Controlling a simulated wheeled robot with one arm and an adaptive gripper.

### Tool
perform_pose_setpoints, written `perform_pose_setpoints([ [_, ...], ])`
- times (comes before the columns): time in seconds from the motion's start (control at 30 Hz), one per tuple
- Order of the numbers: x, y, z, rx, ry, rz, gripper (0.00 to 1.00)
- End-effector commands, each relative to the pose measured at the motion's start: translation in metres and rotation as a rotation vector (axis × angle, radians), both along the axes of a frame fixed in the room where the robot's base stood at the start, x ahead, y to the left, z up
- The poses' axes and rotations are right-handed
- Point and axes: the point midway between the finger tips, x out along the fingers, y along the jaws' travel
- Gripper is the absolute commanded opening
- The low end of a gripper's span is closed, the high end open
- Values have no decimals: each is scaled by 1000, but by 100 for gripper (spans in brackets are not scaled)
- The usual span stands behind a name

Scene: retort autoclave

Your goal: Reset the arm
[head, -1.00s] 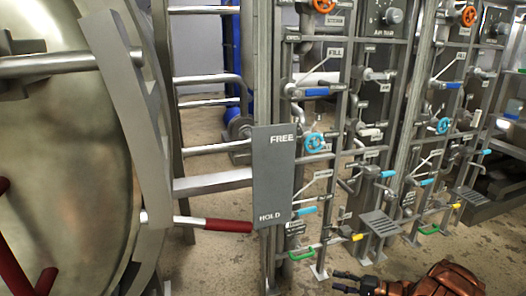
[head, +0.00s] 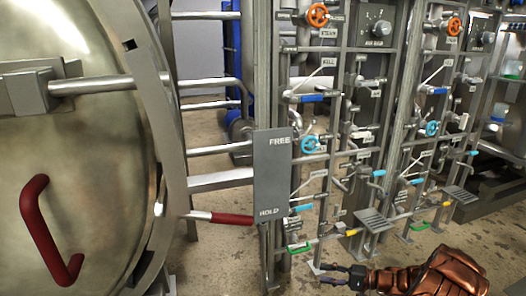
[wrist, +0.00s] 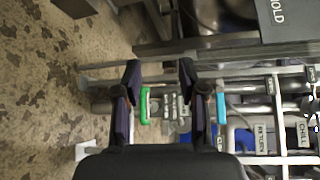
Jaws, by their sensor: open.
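My gripper (head: 338,276) is low at the bottom right of the head view, at the end of my copper-coloured arm, pointing left. In the wrist view my gripper (wrist: 160,88) has its two dark fingers apart with nothing held between them. Beyond the fingers a green handle (wrist: 144,105) and a cyan handle (wrist: 221,107) show on the pipe rack. I cannot tell any contact with them.
A large round vessel door (head: 70,170) with a red handle (head: 45,235) fills the left. A red-gripped lever (head: 230,218) points at HOLD on the FREE/HOLD plate (head: 272,175). Valve racks (head: 345,130) stand behind my gripper. Bare floor (head: 215,265) lies to its left.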

Motion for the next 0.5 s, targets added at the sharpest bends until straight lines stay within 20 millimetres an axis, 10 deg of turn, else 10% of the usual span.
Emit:
perform_pose_setpoints([
  [0.5,-56,98,201,-80,48,299,41],
])
